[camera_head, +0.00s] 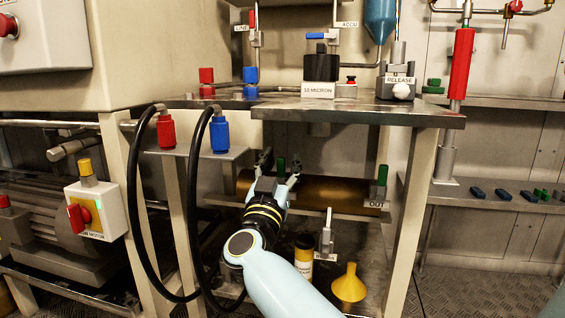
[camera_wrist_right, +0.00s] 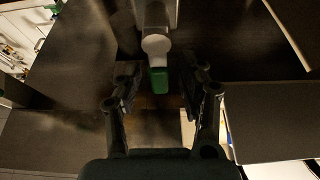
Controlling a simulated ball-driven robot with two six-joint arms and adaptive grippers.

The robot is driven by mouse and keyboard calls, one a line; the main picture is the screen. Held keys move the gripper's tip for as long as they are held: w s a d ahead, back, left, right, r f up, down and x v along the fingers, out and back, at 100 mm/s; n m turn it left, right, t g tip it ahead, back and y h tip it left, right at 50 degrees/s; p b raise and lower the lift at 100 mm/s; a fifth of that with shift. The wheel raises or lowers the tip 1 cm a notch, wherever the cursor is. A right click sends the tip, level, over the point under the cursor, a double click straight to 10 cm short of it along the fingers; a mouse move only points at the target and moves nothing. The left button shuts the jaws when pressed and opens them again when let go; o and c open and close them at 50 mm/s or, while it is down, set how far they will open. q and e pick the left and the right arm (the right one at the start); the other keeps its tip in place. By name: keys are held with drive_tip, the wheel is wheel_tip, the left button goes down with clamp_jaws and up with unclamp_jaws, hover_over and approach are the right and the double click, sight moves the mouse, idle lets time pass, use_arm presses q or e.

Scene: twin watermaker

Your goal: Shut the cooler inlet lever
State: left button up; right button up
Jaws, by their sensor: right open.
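The cooler is a brass-coloured cylinder (camera_head: 330,190) lying on a low shelf under the metal bench. A green lever (camera_head: 281,165) stands at its left end, just beyond my right gripper (camera_head: 278,167); its label is hidden. In the right wrist view the green lever tip (camera_wrist_right: 159,80) on a grey round-ended fitting (camera_wrist_right: 157,45) shows between the fingers of my open right gripper (camera_wrist_right: 159,84). I see a gap on both sides of it, and cannot tell its depth between the fingers. A second green lever (camera_head: 382,174), labelled OUT, stands at the cooler's right end. My left gripper is not in view.
Black hoses (camera_head: 198,200) hang left of my right arm, below red and blue fittings. A bench leg (camera_head: 412,215) stands on the right. A yellow funnel (camera_head: 348,286), a yellow bottle (camera_head: 304,256) and a grey lever valve (camera_head: 327,237) stand on the lower shelf.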

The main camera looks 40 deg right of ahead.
drive_tip(key=shift+c, duration=0.2)
clamp_jaws()
